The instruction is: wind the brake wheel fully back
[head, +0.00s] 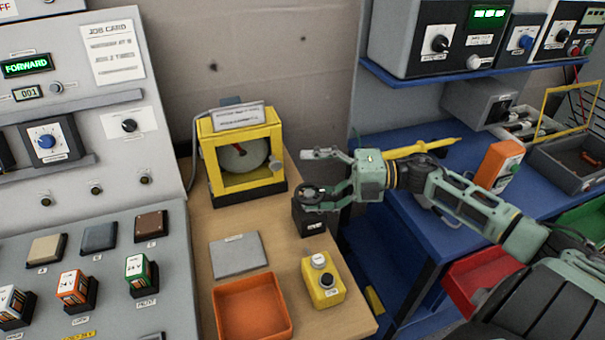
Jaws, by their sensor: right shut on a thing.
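My right gripper (312,177) reaches in from the right and is shut on the brake wheel. Its lower finger lies at the wheel's rim and partly hides it. The upper finger shows above and behind the wheel. How far the wheel has turned cannot be told. My left gripper is not in view.
A yellow frame (215,160) with a round gauge-like drum stands behind left. A grey plate (262,252), an orange tray (218,318) and a yellow button box (323,282) lie in front. A control panel (170,215) reading FORWARD borders the left; a blue bench (405,215) lies right.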

